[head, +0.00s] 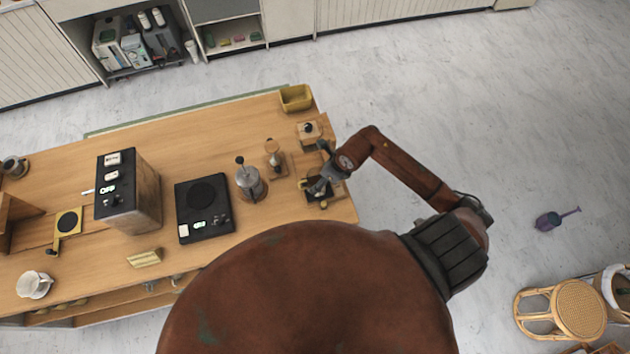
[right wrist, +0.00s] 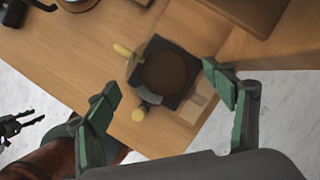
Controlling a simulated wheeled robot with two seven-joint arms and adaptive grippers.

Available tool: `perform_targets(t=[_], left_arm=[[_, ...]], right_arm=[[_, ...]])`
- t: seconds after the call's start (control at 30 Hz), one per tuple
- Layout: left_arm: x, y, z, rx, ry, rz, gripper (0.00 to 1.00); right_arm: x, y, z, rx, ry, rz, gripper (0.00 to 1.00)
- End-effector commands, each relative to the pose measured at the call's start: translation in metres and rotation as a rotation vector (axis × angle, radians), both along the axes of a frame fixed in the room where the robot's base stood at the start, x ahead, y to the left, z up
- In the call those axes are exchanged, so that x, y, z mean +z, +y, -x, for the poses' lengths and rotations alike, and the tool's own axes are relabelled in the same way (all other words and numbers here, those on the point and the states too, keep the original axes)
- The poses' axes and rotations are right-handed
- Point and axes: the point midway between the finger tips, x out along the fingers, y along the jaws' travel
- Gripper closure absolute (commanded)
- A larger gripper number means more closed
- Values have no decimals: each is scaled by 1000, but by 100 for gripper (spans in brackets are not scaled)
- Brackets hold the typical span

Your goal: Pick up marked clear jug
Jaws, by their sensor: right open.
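No jug with clear markings can be made out for certain. My right gripper (head: 322,183) is over the table's right end, far from that vessel. In the right wrist view its green fingers (right wrist: 163,105) are open and empty, above a dark square holder with a round brown top (right wrist: 166,72). A dark claw-like part (right wrist: 14,126) at the left edge may be my left gripper; its opening is unclear.
A glass press (head: 250,182), an hourglass-shaped piece (head: 274,156) and a small wooden grinder (head: 308,131) stand close to my right gripper. A black scale (head: 203,208) and a tall black machine (head: 128,190) are further left. A yellow bin (head: 296,97) sits at the back corner.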

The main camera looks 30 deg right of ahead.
Motion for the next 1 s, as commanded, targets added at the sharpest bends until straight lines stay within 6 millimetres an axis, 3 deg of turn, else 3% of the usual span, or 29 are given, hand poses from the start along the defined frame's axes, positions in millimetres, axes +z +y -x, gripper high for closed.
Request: perform_targets(t=[0.2,0.33,0.47,1.0], left_arm=[[12,0,-11,-2,-14,1,60],[13,-1,-30,-7,-39,2,60],[14,-1,-37,-8,-48,2,60],[12,0,-15,-3,-20,0,60]], right_arm=[[-25,5,-10,0,2,-3,24],[-29,6,-11,2,-1,-1,24],[-29,6,-12,4,-1,0,24],[-29,6,-12,4,0,-1,60]])
